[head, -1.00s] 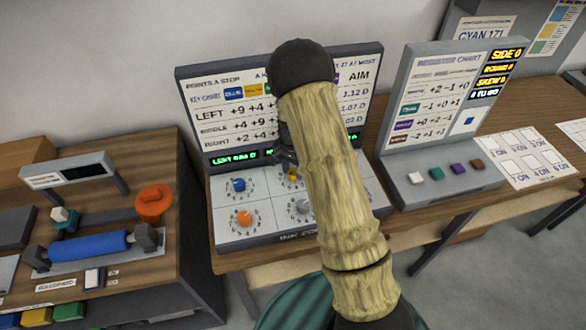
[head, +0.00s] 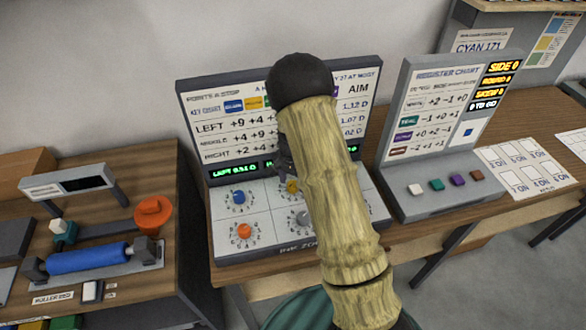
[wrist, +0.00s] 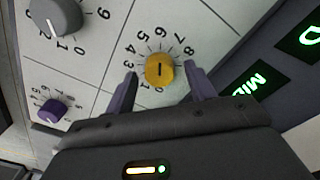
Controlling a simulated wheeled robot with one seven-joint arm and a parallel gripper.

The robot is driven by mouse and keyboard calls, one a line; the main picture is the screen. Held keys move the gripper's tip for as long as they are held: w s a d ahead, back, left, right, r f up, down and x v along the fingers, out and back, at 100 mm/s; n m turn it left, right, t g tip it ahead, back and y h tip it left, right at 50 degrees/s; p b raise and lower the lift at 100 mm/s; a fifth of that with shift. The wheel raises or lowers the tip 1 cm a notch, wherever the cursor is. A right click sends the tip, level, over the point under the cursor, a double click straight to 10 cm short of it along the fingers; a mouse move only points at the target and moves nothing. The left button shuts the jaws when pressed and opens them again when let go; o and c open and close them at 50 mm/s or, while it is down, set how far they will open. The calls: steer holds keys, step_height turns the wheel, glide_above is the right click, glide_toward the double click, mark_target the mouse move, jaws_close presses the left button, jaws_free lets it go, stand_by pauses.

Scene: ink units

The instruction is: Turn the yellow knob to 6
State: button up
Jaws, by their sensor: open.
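The yellow knob (wrist: 159,68) sits on a white dial face in the wrist view, with digits around it. Its dark mark runs roughly upright in the picture, in line with the 6 at the top; I cannot tell which end is the pointer. My gripper (wrist: 160,76) is open, with one dark purple finger on each side of the knob and a visible gap to each. In the head view the yellow knob (head: 292,186) is partly hidden by my arm, and my gripper (head: 284,160) shows just behind it.
Blue (head: 239,197), orange (head: 244,231) and grey (head: 302,218) knobs share the panel; a purple knob (wrist: 52,110) shows in the wrist view. A chart board (head: 281,112) with green displays (wrist: 258,83) rises behind. A button console (head: 450,190) stands right.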

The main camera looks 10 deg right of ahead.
mark_target(293, 184)
step_height(293, 184, up, 17)
steer(key=b, duration=0.2)
steer(key=shift+r, duration=0.15)
stand_by(0.5)
steer(key=s+f+n+t, duration=0.2)
steer(key=s+n, duration=0.7)
steer(key=s, duration=1.2)
steer(key=shift+s+f+t, duration=0.15)
steer(key=shift+t, duration=0.15)
steer(key=shift+c, duration=0.2)
